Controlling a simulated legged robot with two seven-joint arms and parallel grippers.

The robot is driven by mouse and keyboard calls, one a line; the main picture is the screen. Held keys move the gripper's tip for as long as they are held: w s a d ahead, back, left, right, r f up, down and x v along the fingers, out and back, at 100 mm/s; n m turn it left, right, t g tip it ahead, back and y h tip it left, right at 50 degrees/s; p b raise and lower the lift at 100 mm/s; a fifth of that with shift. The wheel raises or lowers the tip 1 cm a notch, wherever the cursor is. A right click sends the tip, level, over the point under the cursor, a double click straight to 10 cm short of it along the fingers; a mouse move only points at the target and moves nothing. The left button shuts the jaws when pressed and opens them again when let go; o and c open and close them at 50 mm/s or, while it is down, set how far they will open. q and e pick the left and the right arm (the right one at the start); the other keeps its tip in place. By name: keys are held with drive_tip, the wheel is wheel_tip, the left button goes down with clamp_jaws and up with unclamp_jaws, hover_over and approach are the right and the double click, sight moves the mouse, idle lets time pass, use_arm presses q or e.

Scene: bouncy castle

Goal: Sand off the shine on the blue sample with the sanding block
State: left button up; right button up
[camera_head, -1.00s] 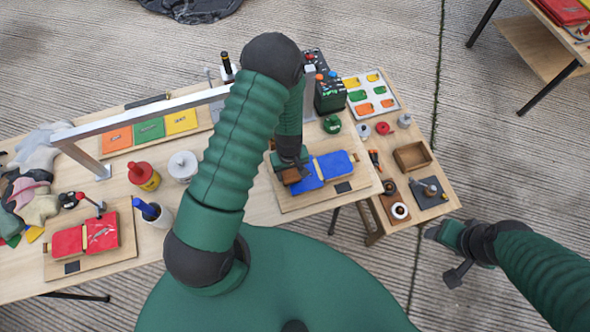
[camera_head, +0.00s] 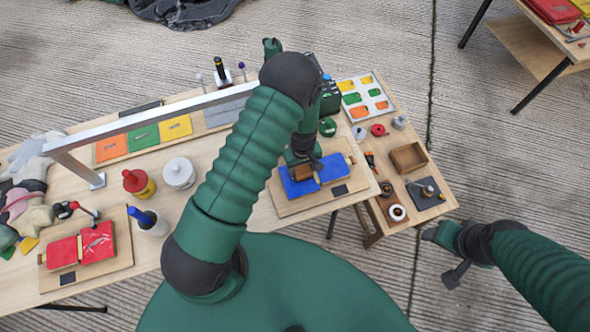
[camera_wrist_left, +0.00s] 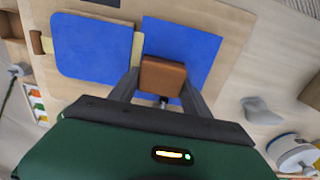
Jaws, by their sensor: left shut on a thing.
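The blue sample (camera_head: 331,167) lies on a wooden board at the table's right end, in two blue parts with a pale strip between them. It also shows in the left wrist view (camera_wrist_left: 95,48). My left gripper (camera_head: 306,165) is shut on the brown sanding block (camera_wrist_left: 163,76), which is over the blue part near the strip. I cannot tell if the block presses on the surface. In the head view the gripper and arm hide some of the blue. My right gripper (camera_head: 440,252) is off the table at the lower right, its fingers apart and empty.
A red sample (camera_head: 97,243) lies on a board at the left. A side table on the right holds a wooden tray (camera_head: 408,157) and small containers.

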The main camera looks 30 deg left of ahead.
sight(285, 177)
use_arm(q)
drive_tip(key=shift+w+d, duration=0.6)
drive_tip(key=shift+w, duration=0.05)
drive_tip(key=shift+w+d+r, duration=0.15)
drive_tip(key=shift+w+d, duration=0.05)
drive_tip(key=shift+w, duration=0.05)
drive_tip(key=shift+w+r, duration=0.1)
drive_tip(key=shift+r, duration=0.1)
drive_tip(key=shift+a, duration=0.15)
drive_tip(key=shift+s+a, duration=0.25)
drive_tip(key=shift+s, duration=0.05)
drive_tip(key=shift+s+p, duration=0.2)
drive_tip(key=shift+p, duration=0.15)
drive_tip(key=s+a, duration=0.2)
drive_tip(key=shift+s+a+r, duration=0.15)
drive_tip(key=shift+s+a, duration=0.05)
drive_tip(key=shift+s, duration=0.2)
drive_tip(key=shift+s+a+f, duration=0.2)
drive_tip(key=shift+s+a, duration=0.35)
drive_tip(key=shift+a, duration=0.05)
drive_tip(key=shift+s+a, duration=0.5)
drive_tip(key=shift+s, duration=0.25)
use_arm(e)
drive_tip(key=shift+r, duration=0.5)
